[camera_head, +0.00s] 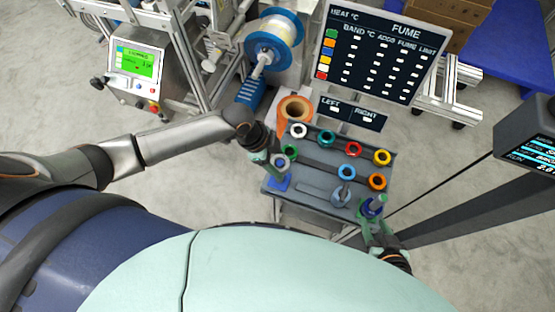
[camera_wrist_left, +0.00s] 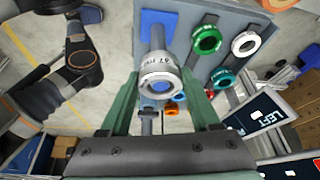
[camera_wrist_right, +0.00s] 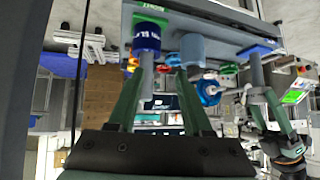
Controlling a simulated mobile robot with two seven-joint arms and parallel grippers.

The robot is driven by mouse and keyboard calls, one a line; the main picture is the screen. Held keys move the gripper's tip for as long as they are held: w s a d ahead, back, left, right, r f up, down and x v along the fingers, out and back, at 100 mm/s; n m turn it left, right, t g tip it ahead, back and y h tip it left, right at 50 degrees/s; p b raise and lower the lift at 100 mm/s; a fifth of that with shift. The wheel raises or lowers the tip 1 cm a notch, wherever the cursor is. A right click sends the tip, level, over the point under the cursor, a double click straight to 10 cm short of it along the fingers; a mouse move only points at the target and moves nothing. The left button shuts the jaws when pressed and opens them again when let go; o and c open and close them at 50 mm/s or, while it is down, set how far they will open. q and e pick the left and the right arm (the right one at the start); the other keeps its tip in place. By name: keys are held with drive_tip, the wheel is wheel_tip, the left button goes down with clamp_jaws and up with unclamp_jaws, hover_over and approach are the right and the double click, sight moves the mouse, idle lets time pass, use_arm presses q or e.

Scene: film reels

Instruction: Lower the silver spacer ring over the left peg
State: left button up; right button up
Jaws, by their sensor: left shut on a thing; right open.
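The silver spacer ring (camera_wrist_left: 160,65), with dark lettering on its side, is between the fingers of my left gripper (camera_wrist_left: 168,92), which is shut on it. The ring also shows in the head view (camera_head: 281,161). The left peg (camera_wrist_left: 158,38) rises from a blue base (camera_wrist_left: 158,18) and lines up with the ring. Blue shows in the ring's opening; I cannot tell whether the peg tip is inside it. The ring is well above the base. My right gripper (camera_wrist_right: 155,100) is open near the right peg (camera_wrist_right: 147,72), which bears a navy spool (camera_wrist_right: 147,37).
A grey-blue spool (camera_head: 341,195) sits on the middle peg. Several coloured rings, such as the red (camera_head: 353,149) and yellow (camera_head: 382,157) ones, stand along the grey cart (camera_head: 311,184). LEFT and RIGHT signs (camera_head: 352,113) and an orange-brown roll (camera_head: 296,109) are behind.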

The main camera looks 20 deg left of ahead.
use_arm(q)
drive_tip(key=shift+f, duration=0.1)
drive_tip(key=shift+f+b, duration=0.85)
drive_tip(key=shift+f, duration=0.5)
use_arm(e)
drive_tip(key=shift+f, duration=0.8)
use_arm(q)
drive_tip(key=shift+f, duration=0.15)
use_arm(e)
drive_tip(key=shift+r, duration=0.1)
use_arm(q)
drive_tip(key=o, duration=1.5)
drive_tip(key=shift+o, duration=0.2)
drive_tip(key=shift+a, duration=0.1)
drive_tip(key=shift+p+v, duration=0.45)
drive_tip(key=shift+v, duration=0.7)
drive_tip(key=w+p+v, duration=0.1)
drive_tip(key=v, duration=0.9)
drive_tip(key=shift+s+p, duration=0.3)
drive_tip(key=shift+s, duration=0.15)
use_arm(e)
wheel_tip(320, 180, up, 2)
drive_tip(key=shift+r, duration=0.1)
